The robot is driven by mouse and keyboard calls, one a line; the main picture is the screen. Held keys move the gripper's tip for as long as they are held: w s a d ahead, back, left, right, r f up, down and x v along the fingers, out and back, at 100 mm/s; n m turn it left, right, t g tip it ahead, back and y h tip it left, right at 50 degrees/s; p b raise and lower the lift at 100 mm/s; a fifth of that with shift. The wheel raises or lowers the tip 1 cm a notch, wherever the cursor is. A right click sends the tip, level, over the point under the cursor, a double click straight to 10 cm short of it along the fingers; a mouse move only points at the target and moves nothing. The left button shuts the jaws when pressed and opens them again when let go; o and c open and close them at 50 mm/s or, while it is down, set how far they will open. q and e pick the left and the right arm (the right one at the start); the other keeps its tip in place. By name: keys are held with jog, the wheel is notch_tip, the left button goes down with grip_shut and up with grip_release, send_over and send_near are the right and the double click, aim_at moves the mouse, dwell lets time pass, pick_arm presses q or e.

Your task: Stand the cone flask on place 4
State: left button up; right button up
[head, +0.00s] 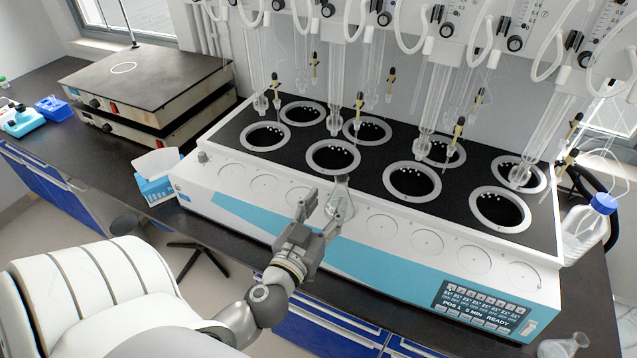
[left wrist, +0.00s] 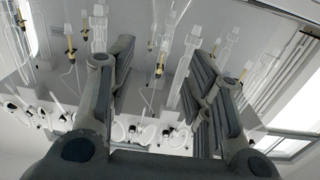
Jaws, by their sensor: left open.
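A clear cone flask (head: 341,187) stands upright on the front ledge of the white distiller (head: 290,221), just beyond my left gripper (head: 324,203). It appears to be at the fourth round mark from the left; that mark is mostly hidden by the flask and fingers. My left gripper is open, its two fingers pointing toward the flask. Whether they touch the glass I cannot tell. In the left wrist view the fingers (left wrist: 162,75) are spread wide, and no flask can be made out between them. My right gripper is not in view.
Black wells (head: 412,181) and hanging glass tubes (head: 433,100) lie behind the ledge. Other round marks (head: 382,226) on the ledge are bare. A tissue box (head: 157,184) stands left, a blue-capped bottle (head: 590,226) right. Another clear glass vessel (head: 565,345) is at bottom right.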

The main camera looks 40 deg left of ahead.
pick_arm(q)
jog(key=v, duration=0.3)
jog(key=shift+b, duration=0.3)
dwell(0.3)
